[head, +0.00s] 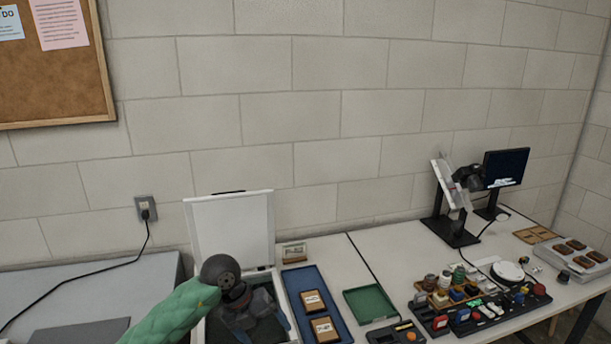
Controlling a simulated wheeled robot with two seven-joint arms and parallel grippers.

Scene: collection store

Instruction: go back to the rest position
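My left arm, in a green cover, comes in from the lower left of the head view. Its dark gripper (258,318) is over or inside an open white case (264,270) whose lid (232,228) stands up against the wall. The fingers are dark and blend with the dark contents, so I cannot tell whether they are open or shut, or whether they hold anything. The arm hides much of the case's inside. My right gripper is not in view.
Right of the case are a blue tray (333,284) with two brown boxes, a green tray (370,304) and a dark organiser (482,322) with small items. A stand (450,232) and monitor (506,168) are at the back right. A grey surface (85,285) is at left.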

